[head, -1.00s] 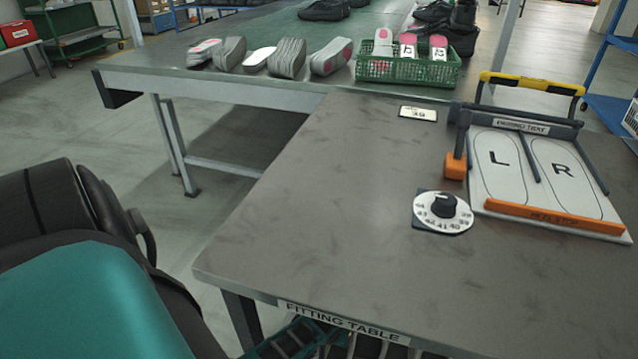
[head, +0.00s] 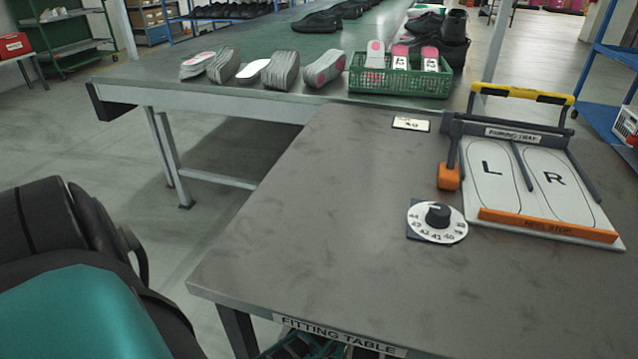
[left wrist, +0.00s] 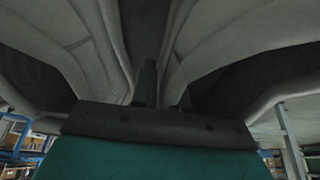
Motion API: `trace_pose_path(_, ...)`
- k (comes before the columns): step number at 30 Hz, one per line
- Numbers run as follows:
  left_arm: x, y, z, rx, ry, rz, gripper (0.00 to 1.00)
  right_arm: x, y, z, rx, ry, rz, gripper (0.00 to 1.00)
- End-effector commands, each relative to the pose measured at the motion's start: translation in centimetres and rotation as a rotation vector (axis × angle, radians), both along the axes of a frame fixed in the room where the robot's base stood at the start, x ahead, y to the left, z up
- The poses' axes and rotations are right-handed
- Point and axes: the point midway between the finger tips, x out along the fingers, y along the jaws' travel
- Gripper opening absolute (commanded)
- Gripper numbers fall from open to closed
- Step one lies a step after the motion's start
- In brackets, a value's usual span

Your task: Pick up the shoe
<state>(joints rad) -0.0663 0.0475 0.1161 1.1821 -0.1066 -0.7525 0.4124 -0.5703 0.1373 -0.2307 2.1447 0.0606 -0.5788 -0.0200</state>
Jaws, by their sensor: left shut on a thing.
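I cannot tell which way the shoe points. My left gripper's jaws do not show in the head view. Black shoes (head: 317,23) lie on the far green-topped table, with more black shoes (head: 455,26) behind the basket. My right gripper is not in view.
The grey fitting table (head: 330,220) bears a white L/R fitting tray (head: 492,190) with an orange heel stop, a round dial (head: 437,222) and a small label card (head: 411,124). A green basket (head: 400,83) and several grey insole stacks (head: 281,70) stand behind. The table's middle is clear.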

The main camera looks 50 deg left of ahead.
Motion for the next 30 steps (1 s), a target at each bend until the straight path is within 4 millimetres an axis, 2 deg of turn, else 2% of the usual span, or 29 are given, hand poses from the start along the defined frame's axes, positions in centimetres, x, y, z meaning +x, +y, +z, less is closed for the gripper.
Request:
trace_pose_path(5, 0.1, 0.0, 1.3, 0.000, -0.003, 0.000, 0.00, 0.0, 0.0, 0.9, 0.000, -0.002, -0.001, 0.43)
trace_pose_path(12, 0.1, 0.0, 6.0, 0.001, -0.004, 0.000, 0.00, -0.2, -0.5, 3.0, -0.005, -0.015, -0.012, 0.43)
trace_pose_path(18, 0.1, 0.0, 9.2, 0.001, -0.003, 0.001, 0.00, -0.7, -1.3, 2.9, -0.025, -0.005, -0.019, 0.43)
trace_pose_path(22, 0.1, 0.0, 10.0, 0.001, -0.002, 0.000, 0.00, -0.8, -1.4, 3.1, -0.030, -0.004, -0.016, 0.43)
trace_pose_path(30, 0.0, 0.0, 10.0, 0.000, -0.001, 0.000, 0.00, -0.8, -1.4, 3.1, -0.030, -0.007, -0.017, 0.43)
